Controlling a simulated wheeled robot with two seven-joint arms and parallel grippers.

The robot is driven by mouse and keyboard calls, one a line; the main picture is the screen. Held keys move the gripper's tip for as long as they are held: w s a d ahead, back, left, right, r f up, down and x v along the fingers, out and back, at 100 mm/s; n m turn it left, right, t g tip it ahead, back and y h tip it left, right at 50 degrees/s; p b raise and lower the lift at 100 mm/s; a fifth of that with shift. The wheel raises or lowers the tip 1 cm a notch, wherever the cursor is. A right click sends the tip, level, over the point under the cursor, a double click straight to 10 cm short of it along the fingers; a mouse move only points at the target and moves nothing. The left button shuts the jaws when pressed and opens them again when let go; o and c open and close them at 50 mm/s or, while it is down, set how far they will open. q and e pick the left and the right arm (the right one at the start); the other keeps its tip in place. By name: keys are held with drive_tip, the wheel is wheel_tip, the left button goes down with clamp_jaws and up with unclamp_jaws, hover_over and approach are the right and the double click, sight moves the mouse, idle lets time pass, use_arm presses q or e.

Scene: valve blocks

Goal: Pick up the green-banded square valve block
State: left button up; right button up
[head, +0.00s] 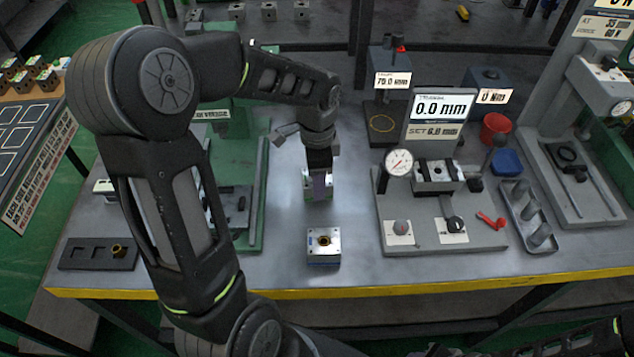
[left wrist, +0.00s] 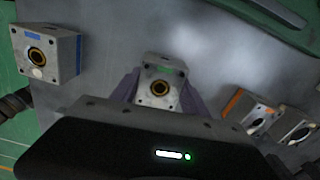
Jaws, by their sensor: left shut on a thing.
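I cannot tell whether the block touches the bench. My right gripper is not in view.
A blue-banded block (head: 323,246) stands in front of the gripper, also in the left wrist view (left wrist: 46,52). The wrist view shows an orange-banded block (left wrist: 247,110). A gauge fixture (head: 440,235) stands to the right, a green machine (head: 250,190) to the left, a dark tray (head: 97,256) front left.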

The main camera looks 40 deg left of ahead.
use_arm(q)
clamp_jaws()
idle(0.3)
wheel_tip(320, 180, up, 10)
drive_tip(key=shift+r, duration=0.1)
idle(0.4)
idle(0.5)
